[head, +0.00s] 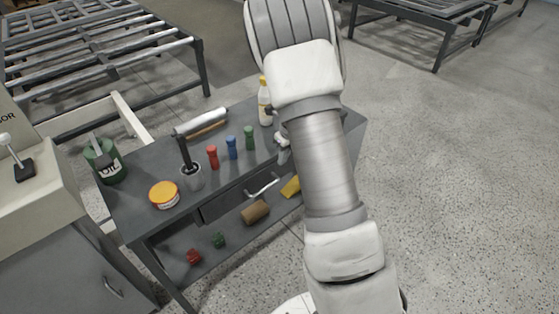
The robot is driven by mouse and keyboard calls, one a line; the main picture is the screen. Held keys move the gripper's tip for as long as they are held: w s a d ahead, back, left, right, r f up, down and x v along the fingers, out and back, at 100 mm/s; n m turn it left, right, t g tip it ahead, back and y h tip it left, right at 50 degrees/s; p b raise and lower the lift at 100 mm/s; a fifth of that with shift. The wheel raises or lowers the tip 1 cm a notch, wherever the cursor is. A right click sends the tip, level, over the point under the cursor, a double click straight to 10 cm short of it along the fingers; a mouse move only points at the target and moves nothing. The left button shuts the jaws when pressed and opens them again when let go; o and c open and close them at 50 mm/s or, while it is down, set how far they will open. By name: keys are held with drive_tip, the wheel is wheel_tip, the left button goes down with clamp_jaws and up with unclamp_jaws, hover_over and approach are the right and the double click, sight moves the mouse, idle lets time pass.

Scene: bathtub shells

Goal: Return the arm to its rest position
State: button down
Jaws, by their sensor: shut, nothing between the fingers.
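My arm (328,160) rises from the bottom edge, right of centre, to the top edge of the head view. Its bulky upper part (290,22) is cut off by the top edge. The arm passes in front of the right part of a dark grey workbench (135,190) and hides some of what stands there.
The bench holds an orange-lidded tin (164,195), a paint roller (200,122), red (213,157), blue and green small bottles, and a yellow-capped bottle (265,105). A green oil can (105,162) is at left. Metal racks (95,45) stand behind. Right floor is clear.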

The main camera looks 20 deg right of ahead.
drive_tip(key=s+a+r+n+p, duration=0.1)
drive_tip(key=s+a+r+n, duration=0.2)
drive_tip(key=r+n, duration=0.35)
drive_tip(key=s+a+r+n+t+y+p, duration=0.1)
drive_tip(key=s+a+r+n+p, duration=0.2)
drive_tip(key=r, duration=0.6)
drive_tip(key=s+a+r+n, duration=0.2)
drive_tip(key=s+r+n, duration=0.25)
drive_tip(key=r, duration=0.35)
drive_tip(key=s+a+r+n+t+h+p, duration=0.1)
drive_tip(key=s+r+n+p, duration=0.1)
drive_tip(key=s+r+n, duration=0.3)
drive_tip(key=s+a+r+n+t+h+p, duration=0.1)
drive_tip(key=s+r+n, duration=0.5)
drive_tip(key=s+n, duration=0.7)
drive_tip(key=shift+r+p, duration=0.3)
drive_tip(key=shift+p, duration=0.25)
